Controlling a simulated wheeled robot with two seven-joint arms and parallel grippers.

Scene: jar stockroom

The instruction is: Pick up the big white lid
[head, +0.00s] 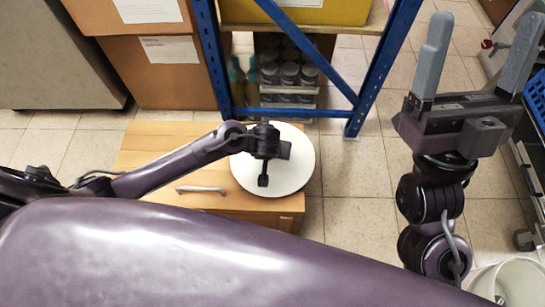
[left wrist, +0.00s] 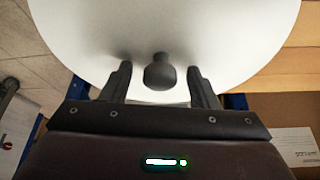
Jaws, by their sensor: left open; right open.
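The big white lid (head: 302,172) is a round white disc on the right end of the wooden cabinet top (head: 150,150). My left gripper (head: 264,181) is over the lid, seen from above and partly hiding its middle. In the left wrist view the lid (left wrist: 230,30) fills the upper part, and its dark round knob (left wrist: 160,72) lies between the two open fingers of my left gripper (left wrist: 160,80), with a gap on each side. My right gripper (head: 480,60) is open and empty, raised at the right over the floor.
A blue-framed shelf (head: 217,75) behind the cabinet holds several jars (head: 290,75). Cardboard boxes (head: 160,85) stand at the back left. A white bin (head: 520,283) is at the lower right, and a cart with a blue crate (head: 537,98) is at the right edge.

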